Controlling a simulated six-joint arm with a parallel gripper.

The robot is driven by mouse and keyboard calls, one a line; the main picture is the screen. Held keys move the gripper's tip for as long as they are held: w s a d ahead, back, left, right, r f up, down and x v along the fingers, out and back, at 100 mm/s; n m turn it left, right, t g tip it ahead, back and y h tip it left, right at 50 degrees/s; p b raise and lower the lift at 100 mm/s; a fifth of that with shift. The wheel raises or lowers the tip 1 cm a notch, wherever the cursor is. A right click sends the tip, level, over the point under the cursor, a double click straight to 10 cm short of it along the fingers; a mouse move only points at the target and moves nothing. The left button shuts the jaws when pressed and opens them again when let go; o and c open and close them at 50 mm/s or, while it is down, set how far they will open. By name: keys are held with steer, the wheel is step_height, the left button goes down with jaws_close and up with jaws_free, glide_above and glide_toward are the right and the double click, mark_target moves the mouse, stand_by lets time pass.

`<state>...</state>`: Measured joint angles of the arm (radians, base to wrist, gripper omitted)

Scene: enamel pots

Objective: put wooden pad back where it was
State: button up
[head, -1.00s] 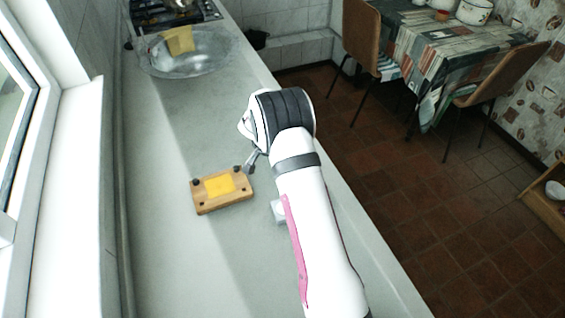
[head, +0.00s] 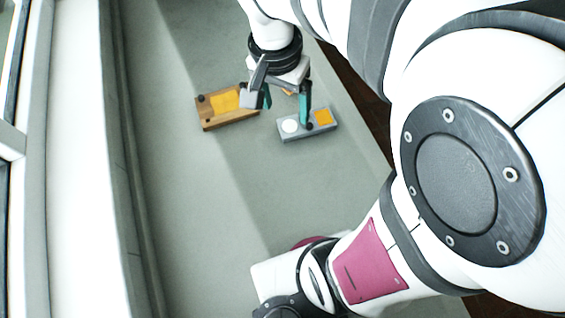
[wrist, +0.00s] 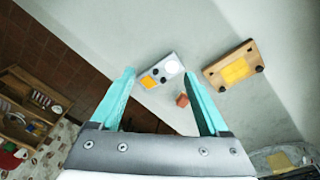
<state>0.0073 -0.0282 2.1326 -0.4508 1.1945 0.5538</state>
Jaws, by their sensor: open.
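A wooden board (head: 236,118) with a yellow square and dark knobs lies on the counter left of my gripper in the head view. It also shows at the right of the wrist view (wrist: 217,79). A grey board (head: 303,135) with a white disc and an orange square lies to its right; it shows in the wrist view too (wrist: 167,87). A small reddish-brown block (wrist: 182,100) lies between the boards and is mostly hidden in the head view. I cannot tell which is the wooden pad. My gripper (head: 281,110) is open and empty, fingers pointing down (wrist: 158,74).
The grey counter (head: 190,210) is clear in front of both boards. A window sill (head: 80,160) runs along its left. Its right edge drops to a brown tiled floor (wrist: 52,70). Wooden shelving (wrist: 28,115) stands beyond the floor in the wrist view.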

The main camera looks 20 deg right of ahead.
steer(key=s+a+n+y, duration=0.1)
steer(key=s+a+n, duration=0.1)
steer(key=s, duration=0.5)
steer(key=s+a+n+y, duration=0.1)
steer(key=s+a, duration=0.3)
steer(key=s, duration=0.4)
steer(key=shift+s+n+y, duration=0.3)
steer(key=shift+n+y, duration=0.1)
steer(key=shift+y, duration=0.1)
steer(key=o, duration=0.3)
steer(key=w+d+r+m, duration=0.1)
steer(key=w+m, duration=0.1)
steer(key=w, duration=0.1)
steer(key=w+d+r+m, duration=0.1)
steer(key=w+d+m, duration=0.1)
steer(key=w, duration=0.2)
steer(key=w+d+r+m, duration=0.1)
steer(key=w+d, duration=0.1)
steer(key=w, duration=0.2)
steer(key=shift+w+d+r+m+h, duration=0.15)
steer(key=shift+d+r+m+h, duration=0.15)
steer(key=shift+m+h, duration=0.1)
steer(key=shift+o, duration=0.2)
steer(key=w+d+m+h, duration=0.1)
steer(key=w+d+m, duration=0.5)
steer(key=w+d, duration=0.35)
step_height(320, 180, down, 10)
steer(key=w, duration=0.1)
steer(key=shift+m, duration=0.3)
steer(key=shift+d+r, duration=0.1)
